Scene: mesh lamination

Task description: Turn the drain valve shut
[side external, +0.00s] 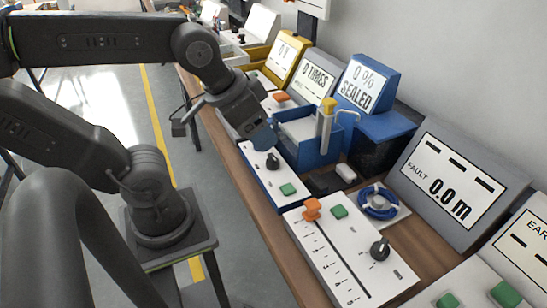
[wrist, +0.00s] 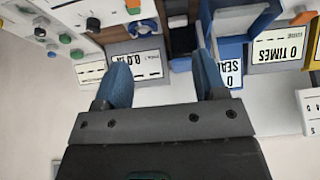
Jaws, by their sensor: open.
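No part carries a readable drain valve label. A yellow-topped post (side external: 327,112) with a curved grey pipe stands at the blue open-topped box (side external: 305,155); I cannot tell whether it is the valve. A blue round wheel (side external: 378,203) lies on a pale plate to its right. My gripper (side external: 262,136) is above the white panel (side external: 254,158) with a black knob (side external: 272,161) and a green button (side external: 288,189), left of the blue box. In the wrist view my gripper (wrist: 162,76) has its two blue fingers wide apart, with nothing held between them.
A blue display reading 0 % SEALED (side external: 367,85) stands behind the box. A grey display (side external: 452,185) reads 0.0 m and FAULT. A white panel (side external: 345,255) with an orange slider and black knob is in front. A 0 TIMES display (side external: 315,75) stands farther back.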

